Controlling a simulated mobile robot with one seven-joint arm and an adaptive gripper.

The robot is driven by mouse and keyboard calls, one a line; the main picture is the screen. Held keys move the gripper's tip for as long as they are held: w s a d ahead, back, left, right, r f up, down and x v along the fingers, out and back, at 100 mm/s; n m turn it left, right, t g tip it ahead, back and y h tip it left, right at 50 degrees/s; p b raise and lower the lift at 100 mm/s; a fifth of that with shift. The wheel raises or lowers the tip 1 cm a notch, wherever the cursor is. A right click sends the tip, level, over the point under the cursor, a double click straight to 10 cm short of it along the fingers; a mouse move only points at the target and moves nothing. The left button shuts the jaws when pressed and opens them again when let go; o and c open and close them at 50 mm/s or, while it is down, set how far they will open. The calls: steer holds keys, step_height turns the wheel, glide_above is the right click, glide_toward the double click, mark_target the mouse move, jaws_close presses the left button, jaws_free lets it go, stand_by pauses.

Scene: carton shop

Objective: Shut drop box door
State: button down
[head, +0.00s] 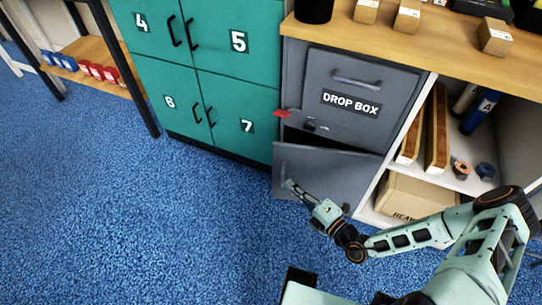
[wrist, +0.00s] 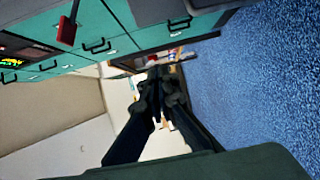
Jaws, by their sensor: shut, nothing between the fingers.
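The grey drop box (head: 350,98) stands beside the teal lockers, with a handle and a "DROP BOX" label on its upper front. Its lower grey door (head: 325,168) stands open outward, and a dark gap shows above its top edge. My gripper (head: 288,184) is in front of this door near its left side, with the fingers shut and empty. I cannot tell whether it touches the door. In the wrist view the dark fingers (wrist: 160,80) come together.
Teal lockers (head: 195,60) stand left of the box. An open shelf (head: 465,180) with tubes, tape rolls and a carton (head: 415,195) is to the right. A wooden counter (head: 420,40) with small boxes lies above. Blue carpet (head: 150,220) is clear at front left.

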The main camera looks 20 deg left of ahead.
steer(key=d+m+t, duration=0.1)
steer(key=t, duration=0.1)
steer(key=b, duration=0.3)
glide_toward(273, 146)
steer(key=a, duration=0.4)
steer(key=shift+w+a+r+b, duration=0.1)
steer(key=shift+w+a+b, duration=0.15)
steer(key=shift+w, duration=0.6)
steer(key=shift+w+a+b, duration=0.15)
steer(key=shift+w+b, duration=0.05)
steer(key=shift+w, duration=0.7)
